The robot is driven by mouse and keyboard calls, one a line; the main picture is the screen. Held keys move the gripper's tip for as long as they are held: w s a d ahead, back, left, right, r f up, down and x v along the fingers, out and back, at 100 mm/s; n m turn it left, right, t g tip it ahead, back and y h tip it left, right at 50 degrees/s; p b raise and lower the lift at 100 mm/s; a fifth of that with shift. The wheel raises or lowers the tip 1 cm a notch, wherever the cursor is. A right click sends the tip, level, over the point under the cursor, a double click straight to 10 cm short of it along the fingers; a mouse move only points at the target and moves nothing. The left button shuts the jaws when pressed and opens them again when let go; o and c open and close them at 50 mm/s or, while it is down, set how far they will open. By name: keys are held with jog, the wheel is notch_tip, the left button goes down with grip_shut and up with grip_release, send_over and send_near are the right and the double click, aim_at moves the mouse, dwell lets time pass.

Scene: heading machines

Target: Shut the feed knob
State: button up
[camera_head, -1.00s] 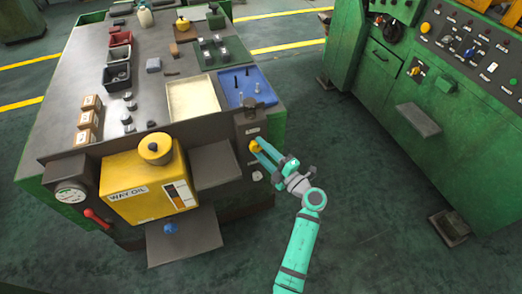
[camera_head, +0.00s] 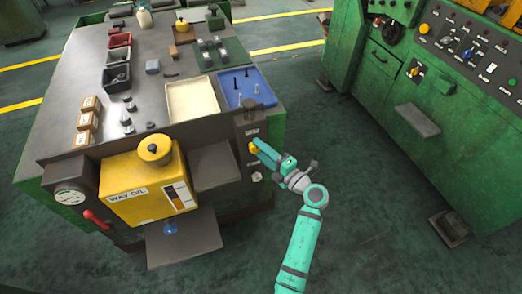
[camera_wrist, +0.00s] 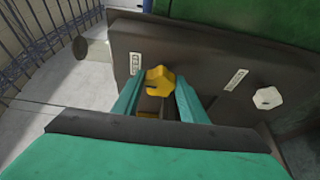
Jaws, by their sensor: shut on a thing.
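A yellow lobed knob (camera_head: 254,148) sits on the dark panel (camera_head: 248,130) at the right front corner of the bench. It also shows in the wrist view (camera_wrist: 159,78). My gripper (camera_head: 259,145) reaches it from the right, with its teal fingers on either side of the knob, shut on it. In the wrist view the fingers (camera_wrist: 158,92) flank the knob left and right. A pale label sits near the knob; its text is too small to read. A white lobed knob (camera_wrist: 267,98) is on the same panel, apart from my gripper.
The yellow way oil tank (camera_head: 150,185) and a red lever (camera_head: 95,218) are on the bench front to the left. A dark shelf (camera_head: 215,165) juts out beside the panel. A green machine (camera_head: 440,130) stands right.

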jog(key=o, duration=1)
jog(key=v, duration=1.1)
jog(key=shift+a, duration=0.1)
jog(key=s+a+r+m+t+h, duration=0.1)
jog(key=s+a+m+t, duration=0.2)
jog(key=s+a+m, duration=0.35)
jog(key=s+a+r+m+t+h, duration=0.1)
jog(key=s+a+m+t, duration=0.25)
jog(key=s, duration=0.65)
jog(key=s+f+m+g+h, duration=0.1)
jog(key=s+m+h, duration=0.2)
jog(key=s+m, duration=0.2)
jog(key=s+d+f+m+g+h, duration=0.1)
jog(key=s+m, duration=0.4)
jog(key=s, duration=0.5)
jog(key=s+f+m+g+h, duration=0.2)
jog(key=s+m+g+h, duration=0.1)
jog(key=s+m+h, duration=0.2)
jog(key=shift+s+d+f+m+h, duration=0.15)
jog(key=shift+s+m, duration=0.15)
jog(key=shift+s, duration=0.3)
jog(key=shift+s+r+m+h, duration=0.15)
jog(key=shift+s+m, duration=0.15)
jog(key=shift+s, duration=0.3)
